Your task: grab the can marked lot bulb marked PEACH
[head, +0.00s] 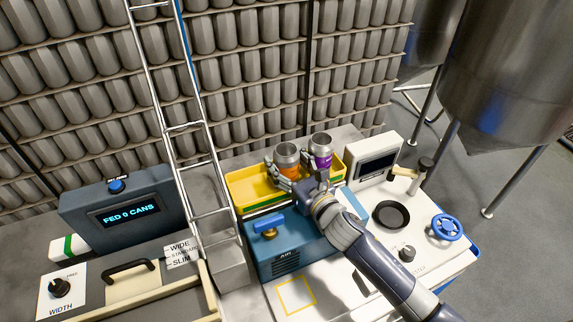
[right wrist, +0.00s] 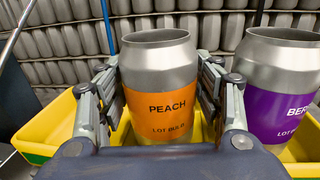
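The can marked PEACH (right wrist: 160,98) is silver with an orange label that also reads LOT BULB. It stands upright in a yellow tray (head: 240,192), and also shows in the head view (head: 287,158). My right gripper (right wrist: 160,85) has one finger on each side of this can, very close to its wall. I cannot tell whether the fingers press on it. In the head view, the right gripper (head: 290,172) hides part of the can's label. A silver can with a purple label (right wrist: 285,95) starting "BER" stands to its right. My left gripper is not in view.
A blue AIR box (head: 285,255) stands in front of the tray. A white machine with a black round plate (head: 391,214) and blue handwheel (head: 447,227) is at the right. A metal ladder-like chute (head: 190,165) rises left of the tray. A display (head: 130,213) reads FED 0 CANS.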

